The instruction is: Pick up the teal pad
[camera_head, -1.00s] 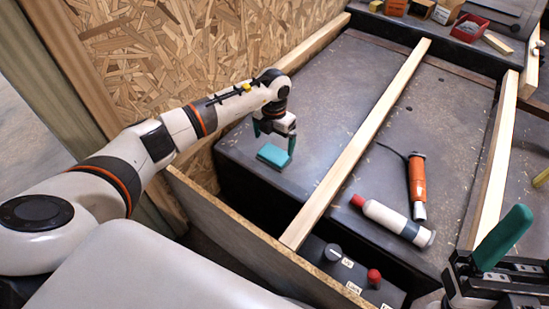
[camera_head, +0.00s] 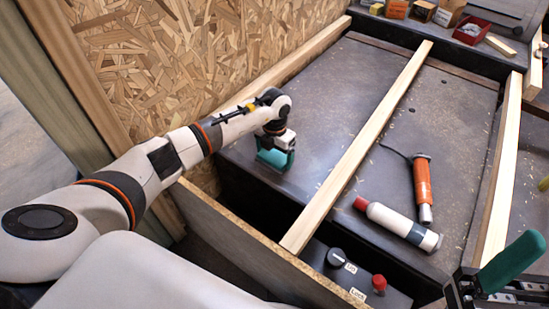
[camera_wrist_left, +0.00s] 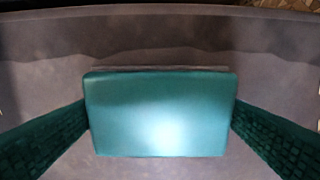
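The teal pad (camera_wrist_left: 160,115) is a flat rectangular block low in the middle of the left wrist view. In the head view it shows partly (camera_head: 275,160) on the dark panel, beneath my left gripper. My left gripper (camera_wrist_left: 161,118) has one teal finger along each short side of the pad. No clear gap shows between fingers and pad, but I cannot tell whether they press on it. My right gripper shows only in part at the lower right of the head view, with one teal finger (camera_head: 510,262) visible.
A pale wooden beam (camera_head: 365,145) lies right of the pad. Beyond it are an orange tool (camera_head: 422,188) and a white bottle with a red cap (camera_head: 398,222). A chipboard wall (camera_head: 170,60) stands to the left. A control box (camera_head: 355,278) sits in front.

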